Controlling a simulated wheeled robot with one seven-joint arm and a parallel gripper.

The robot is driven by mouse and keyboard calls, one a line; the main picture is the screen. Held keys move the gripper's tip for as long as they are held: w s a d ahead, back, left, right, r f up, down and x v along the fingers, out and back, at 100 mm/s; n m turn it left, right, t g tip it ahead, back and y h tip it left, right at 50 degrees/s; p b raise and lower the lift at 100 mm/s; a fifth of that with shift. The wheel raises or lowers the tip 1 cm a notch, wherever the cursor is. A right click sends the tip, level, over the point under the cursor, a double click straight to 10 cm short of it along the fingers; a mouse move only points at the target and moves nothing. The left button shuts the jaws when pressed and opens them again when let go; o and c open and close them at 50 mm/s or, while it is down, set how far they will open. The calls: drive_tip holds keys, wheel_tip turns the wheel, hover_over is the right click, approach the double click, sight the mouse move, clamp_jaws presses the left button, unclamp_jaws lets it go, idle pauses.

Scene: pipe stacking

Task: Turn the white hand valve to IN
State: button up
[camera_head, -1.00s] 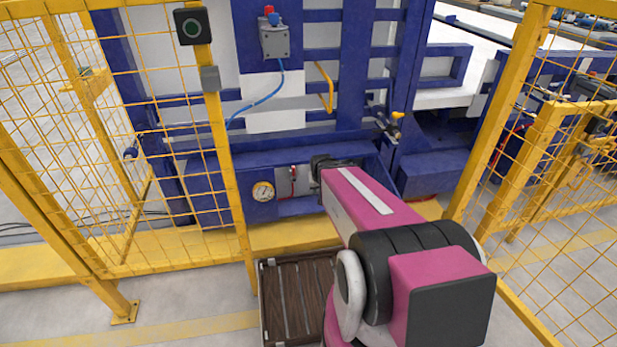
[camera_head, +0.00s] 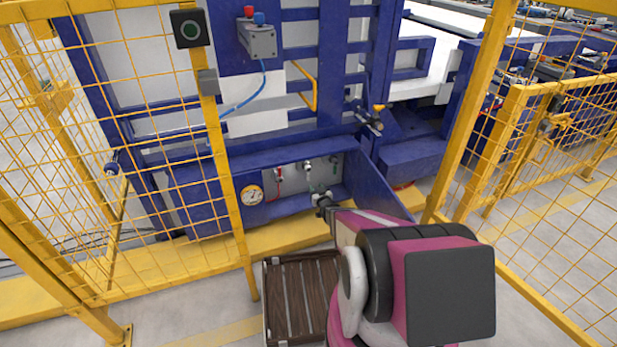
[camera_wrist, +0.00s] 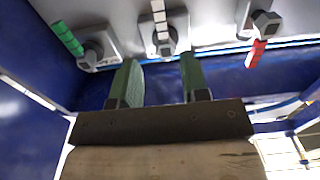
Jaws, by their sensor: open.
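The white hand valve (camera_head: 307,166) is the middle one of three on a grey panel in the blue machine front. In the wrist view, the white handle (camera_wrist: 159,17) runs nearly straight up from its dark hub. Its IN mark is not readable. My gripper (camera_wrist: 158,62) is open and empty, with two green fingers pointing toward the white valve and apart from it. In the head view, my gripper (camera_head: 320,200) is below and slightly right of the white valve.
A red-handled valve (camera_wrist: 255,54) and a green-handled valve (camera_wrist: 68,39) flank the white one. A round gauge (camera_head: 251,195) sits left of the panel. Yellow mesh fencing (camera_head: 225,190) stands at left. A brown slatted crate (camera_head: 265,300) is on the floor below.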

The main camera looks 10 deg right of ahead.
sight(309, 176)
drive_tip(key=w, duration=0.3)
drive_tip(key=w+a, duration=0.1)
drive_tip(key=w, duration=0.3)
drive_tip(key=w+a, duration=0.1)
drive_tip(key=w, duration=0.2)
drive_tip(key=shift+w+a, duration=0.1)
drive_tip(key=shift+w, duration=0.2)
clamp_jaws()
